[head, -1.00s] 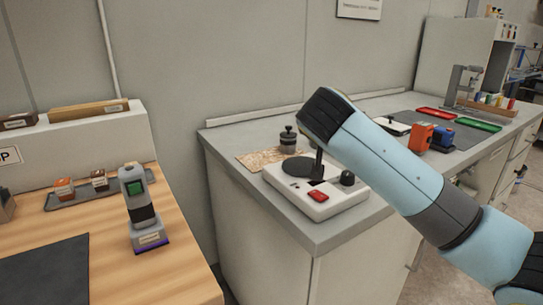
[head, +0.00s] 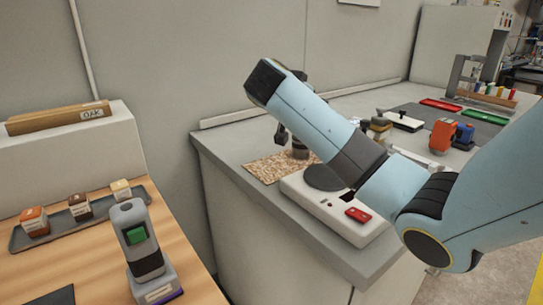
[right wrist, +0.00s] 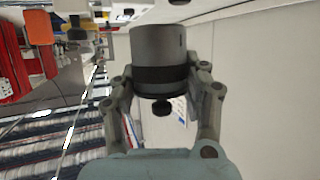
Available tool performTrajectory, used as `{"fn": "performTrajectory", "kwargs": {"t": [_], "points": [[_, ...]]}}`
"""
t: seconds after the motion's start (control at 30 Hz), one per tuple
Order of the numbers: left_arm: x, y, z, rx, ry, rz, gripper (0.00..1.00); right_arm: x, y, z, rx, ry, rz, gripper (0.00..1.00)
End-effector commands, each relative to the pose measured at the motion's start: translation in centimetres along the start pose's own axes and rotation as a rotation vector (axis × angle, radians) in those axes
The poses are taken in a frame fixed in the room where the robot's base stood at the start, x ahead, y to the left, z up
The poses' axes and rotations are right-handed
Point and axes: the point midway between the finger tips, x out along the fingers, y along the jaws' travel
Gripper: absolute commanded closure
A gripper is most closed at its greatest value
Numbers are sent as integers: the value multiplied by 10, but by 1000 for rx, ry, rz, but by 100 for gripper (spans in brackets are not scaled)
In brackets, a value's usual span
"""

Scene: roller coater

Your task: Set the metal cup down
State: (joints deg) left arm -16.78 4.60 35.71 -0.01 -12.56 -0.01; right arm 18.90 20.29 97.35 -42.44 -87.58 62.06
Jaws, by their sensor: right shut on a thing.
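The metal cup (right wrist: 158,50) is grey with a dark band and a black knob. In the right wrist view it fills the space between the fingers of my right gripper (right wrist: 160,78), which is shut on it. In the head view the cup (head: 300,150) shows partly behind my right arm, at the far edge of a speckled brown mat (head: 268,168). Its base looks to be at the mat, but I cannot tell whether it touches. My right gripper (head: 289,137) is mostly hidden there by my forearm. My left gripper is not in view.
A white device (head: 318,202) with a black disc and red button stands just in front of the mat. Orange (head: 442,135) and blue (head: 464,136) blocks stand farther right. A wooden bench at left holds a grey handheld device (head: 140,240).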

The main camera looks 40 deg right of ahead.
Motion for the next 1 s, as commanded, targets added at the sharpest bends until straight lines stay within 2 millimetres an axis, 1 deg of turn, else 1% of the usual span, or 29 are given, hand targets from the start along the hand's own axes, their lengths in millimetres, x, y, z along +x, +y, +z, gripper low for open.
{"fn": "performTrajectory", "kwargs": {"t": [0.03, 0.2, 0.3, 0.4, 0.5, 0.6, 0.67, 0.87, 0.93, 1.0], "points": [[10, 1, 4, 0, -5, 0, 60, -3, -6, 14, 2, -5, -2, 95], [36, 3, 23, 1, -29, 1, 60, -22, -29, 50, 1, -8, -4, 95], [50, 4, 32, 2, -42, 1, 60, -34, -43, 71, 0, -8, -3, 95], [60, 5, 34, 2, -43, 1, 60, -44, -54, 84, -1, -6, -2, 95], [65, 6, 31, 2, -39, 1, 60, -50, -60, 92, -1, -3, -1, 95], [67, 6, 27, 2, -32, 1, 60, -53, -63, 94, -1, -1, -1, 95], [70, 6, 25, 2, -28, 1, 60, -52, -63, 98, -1, -1, -1, 95], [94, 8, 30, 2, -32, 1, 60, -39, -62, 129, -3, -1, 0, 95], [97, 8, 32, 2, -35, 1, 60, -37, -62, 133, -2, -1, -1, 95], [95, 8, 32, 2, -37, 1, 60, -38, -62, 131, -1, -1, -1, 95]]}}
